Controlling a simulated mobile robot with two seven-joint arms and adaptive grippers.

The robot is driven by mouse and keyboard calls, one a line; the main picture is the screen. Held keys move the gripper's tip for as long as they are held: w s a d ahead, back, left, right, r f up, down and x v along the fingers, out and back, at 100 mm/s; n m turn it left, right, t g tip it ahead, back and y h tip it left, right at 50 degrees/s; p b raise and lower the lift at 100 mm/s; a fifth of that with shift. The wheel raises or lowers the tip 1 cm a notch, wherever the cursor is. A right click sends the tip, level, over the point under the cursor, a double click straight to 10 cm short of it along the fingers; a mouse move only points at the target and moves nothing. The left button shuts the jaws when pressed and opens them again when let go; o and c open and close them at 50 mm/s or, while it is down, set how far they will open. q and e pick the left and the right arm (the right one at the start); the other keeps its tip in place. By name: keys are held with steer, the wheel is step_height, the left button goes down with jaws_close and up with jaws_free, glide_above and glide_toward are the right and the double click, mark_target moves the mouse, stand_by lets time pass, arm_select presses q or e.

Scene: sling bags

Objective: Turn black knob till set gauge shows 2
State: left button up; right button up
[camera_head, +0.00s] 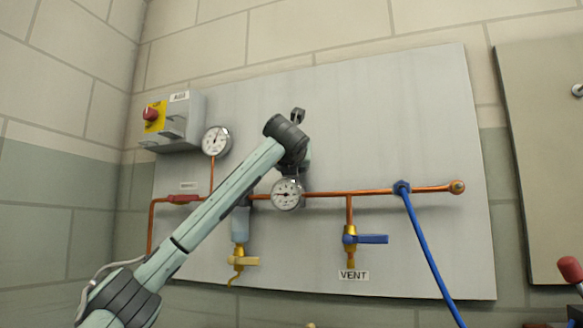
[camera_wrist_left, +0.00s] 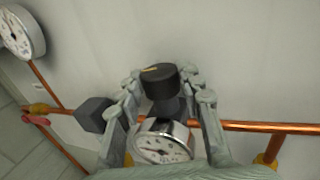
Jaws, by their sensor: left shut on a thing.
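The black knob (camera_wrist_left: 160,80) shows in the left wrist view, with a small orange mark on its top. My left gripper (camera_wrist_left: 165,88) has its fingers on either side of the knob and is shut on it. In the head view my left arm's wrist (camera_head: 288,140) hides the knob and the fingers. The set gauge (camera_head: 286,194), round with a white dial, sits just below my wrist on the copper pipe. It also shows in the left wrist view (camera_wrist_left: 163,143), partly covered by the gripper. Its needle is too small to read surely. My right gripper is out of view.
A second gauge (camera_head: 215,141) stands upper left, beside a grey box with a red button (camera_head: 151,114). Below the copper pipe (camera_head: 325,194) are a yellow-handled valve (camera_head: 243,261) and a blue vent valve (camera_head: 372,239). A blue hose (camera_head: 427,252) hangs at right.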

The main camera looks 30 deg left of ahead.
arm_select(q)
steer(key=shift+n+g+y, duration=0.4)
steer(key=shift+n+y, duration=0.1)
steer(key=shift+y, duration=0.2)
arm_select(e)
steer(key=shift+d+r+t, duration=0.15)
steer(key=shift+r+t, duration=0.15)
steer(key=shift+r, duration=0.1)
arm_select(q)
steer(key=o, duration=1.2)
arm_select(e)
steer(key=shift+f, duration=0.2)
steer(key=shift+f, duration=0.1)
arm_select(q)
steer(key=v, duration=1.2)
